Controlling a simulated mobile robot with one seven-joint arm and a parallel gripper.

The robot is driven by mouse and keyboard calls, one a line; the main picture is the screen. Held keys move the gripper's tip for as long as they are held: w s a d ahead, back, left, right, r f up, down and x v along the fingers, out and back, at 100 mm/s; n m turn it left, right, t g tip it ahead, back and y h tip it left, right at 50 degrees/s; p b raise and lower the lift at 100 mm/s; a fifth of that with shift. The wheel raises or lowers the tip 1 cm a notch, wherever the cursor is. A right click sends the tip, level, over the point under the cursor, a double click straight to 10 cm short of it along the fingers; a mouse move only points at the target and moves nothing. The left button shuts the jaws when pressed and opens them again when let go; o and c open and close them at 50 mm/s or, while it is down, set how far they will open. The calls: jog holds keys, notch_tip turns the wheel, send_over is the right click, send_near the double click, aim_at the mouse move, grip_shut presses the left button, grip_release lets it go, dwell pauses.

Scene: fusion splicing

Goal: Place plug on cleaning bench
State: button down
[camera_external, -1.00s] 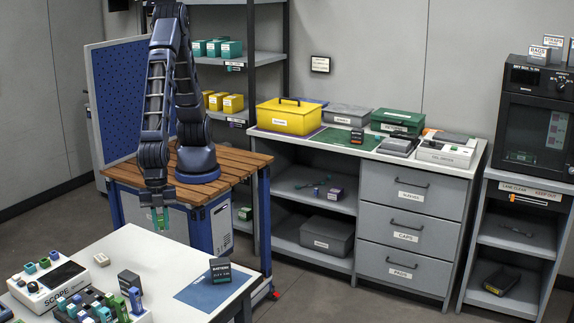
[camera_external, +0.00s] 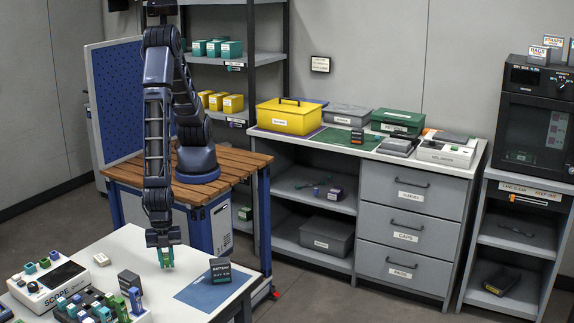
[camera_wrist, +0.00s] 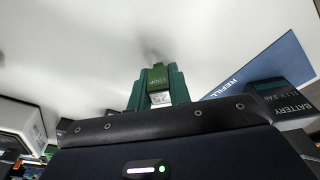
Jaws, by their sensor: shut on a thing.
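My gripper (camera_external: 166,258) points down over the white table in the foreground, low above its far edge. In the wrist view its green fingertips (camera_wrist: 157,92) are shut on a small green plug (camera_wrist: 158,76) with a pale end and blurred lettering. The plug is hard to tell from the fingertips in the external view. A blurred shadow lies on the white surface beyond the plug, and I cannot tell for certain whether they touch. No label in view names a cleaning bench; the white table (camera_external: 130,251) is the surface under my gripper.
A blue refill mat (camera_external: 205,291) with a dark battery box (camera_external: 220,270) lies to the right. A dark block (camera_external: 129,281), a scope (camera_external: 48,285) and a rack of colored plugs (camera_external: 92,308) stand nearer and left. The tabletop directly around my gripper is clear.

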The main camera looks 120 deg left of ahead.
jog(key=shift+f, duration=0.3)
jog(key=c, duration=1.3)
grip_release()
notch_tip(320, 180, up, 12)
jog(key=s+a, duration=0.1)
jog(key=w+a+r+n+t, duration=0.15)
jog(key=w+a+r, duration=0.25)
jog(key=a+r, duration=0.8)
jog(key=w+a+r+n, duration=0.35)
jog(key=a+r, duration=0.45)
jog(key=a, duration=0.8)
jog(key=s+a+r+n, duration=0.1)
jog(key=s+a+r, duration=0.2)
jog(key=s+a, duration=0.2)
jog(key=s+a+r+n+t, duration=0.1)
jog(key=s+a+r, duration=0.2)
jog(key=a, duration=0.9)
jog(key=s+a+r+n+t+y, duration=0.1)
jog(key=s+a+r+n, duration=0.1)
jog(key=s+a, duration=0.4)
jog(key=shift+s+a+r, duration=0.4)
jog(key=shift+a, duration=0.75)
